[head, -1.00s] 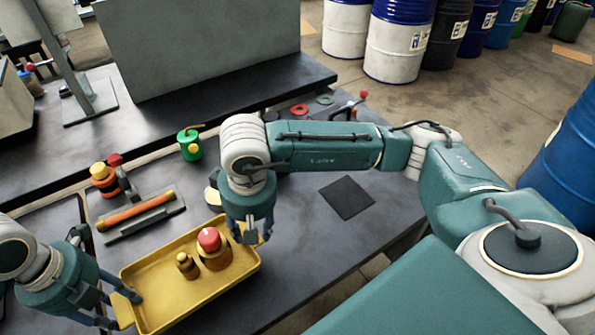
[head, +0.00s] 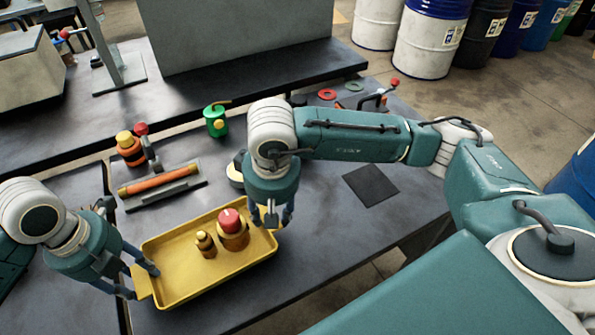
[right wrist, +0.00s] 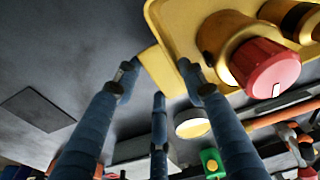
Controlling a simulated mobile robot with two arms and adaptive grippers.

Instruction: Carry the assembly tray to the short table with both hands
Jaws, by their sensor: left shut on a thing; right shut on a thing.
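The yellow assembly tray (head: 178,290) is low over the dark table in the head view; I cannot tell whether it touches the surface. It holds a large brass part with a red cap (head: 232,229) and a smaller brass part with a dark top (head: 205,243). My left gripper (head: 142,282) is shut on the tray's left end. My right gripper (head: 272,217) is shut on the tray's right end, partly hidden by its own wrist. In the right wrist view the fingers (right wrist: 160,92) close around the yellow tab at the tray's edge.
Behind the tray stand an orange roller on a grey base (head: 160,182), an orange and black can (head: 129,150) and a green can (head: 215,121). A dark square pad (head: 371,185) lies to the right on the table. Drums (head: 430,40) stand on the floor beyond.

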